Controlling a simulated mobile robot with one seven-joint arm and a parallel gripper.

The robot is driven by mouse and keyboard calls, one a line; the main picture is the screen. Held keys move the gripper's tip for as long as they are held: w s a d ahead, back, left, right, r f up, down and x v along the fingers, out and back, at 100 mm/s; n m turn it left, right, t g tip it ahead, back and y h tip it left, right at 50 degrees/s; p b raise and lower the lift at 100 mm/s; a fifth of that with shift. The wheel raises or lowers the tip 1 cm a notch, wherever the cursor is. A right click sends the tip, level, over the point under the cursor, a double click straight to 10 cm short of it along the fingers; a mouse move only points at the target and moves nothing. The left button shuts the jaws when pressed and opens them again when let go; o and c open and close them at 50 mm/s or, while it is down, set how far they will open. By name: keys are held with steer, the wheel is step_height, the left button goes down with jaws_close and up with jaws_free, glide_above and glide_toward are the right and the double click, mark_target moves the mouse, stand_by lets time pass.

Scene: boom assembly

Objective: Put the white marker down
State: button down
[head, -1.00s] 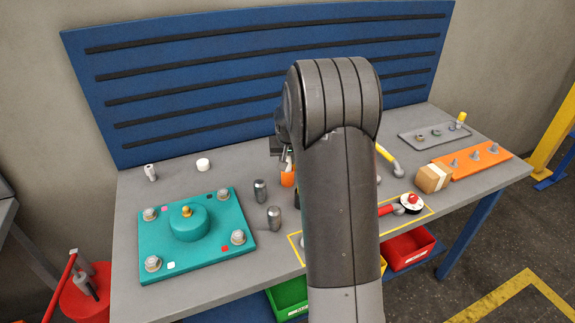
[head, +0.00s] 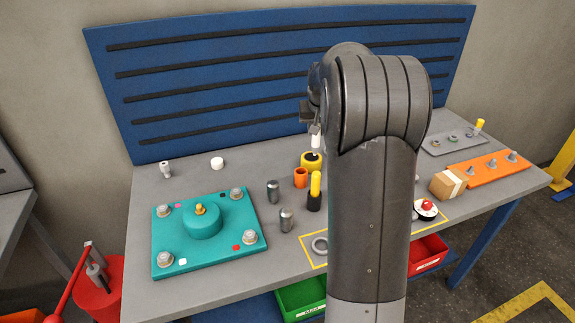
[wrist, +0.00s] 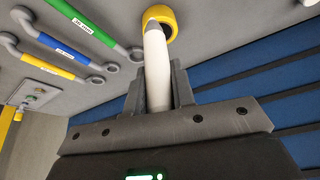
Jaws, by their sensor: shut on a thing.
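My gripper (head: 312,110) is shut on the white marker (head: 316,138), which hangs below it over the bench. In the wrist view the white marker (wrist: 156,65) sits between the fingers of my gripper (wrist: 157,88), its grey tapered tip pointing away from the palm. The tip overlaps a yellow ring-shaped item (wrist: 168,17) with a dark centre. In the head view this yellow item (head: 311,160) stands on the bench just below the marker. I cannot tell whether the marker touches it. My arm hides part of the bench to the right.
An orange cup (head: 300,178) and a yellow-and-black item (head: 314,190) stand close by. Two grey cylinders (head: 273,190) and a teal plate (head: 160,228) lie left. Wrenches with coloured handles (wrist: 64,54) show in the wrist view. A blue slotted panel (head: 220,85) rises behind.

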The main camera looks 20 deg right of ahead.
steer(key=w+a+f, duration=0.7)
steer(key=a+f, duration=0.1)
steer(key=f, duration=0.3)
steer(key=shift+w+a, duration=0.15)
steer(key=shift+w, duration=0.1)
steer(key=shift+f, duration=0.1)
steer(key=c, duration=1.2)
jaws_free()
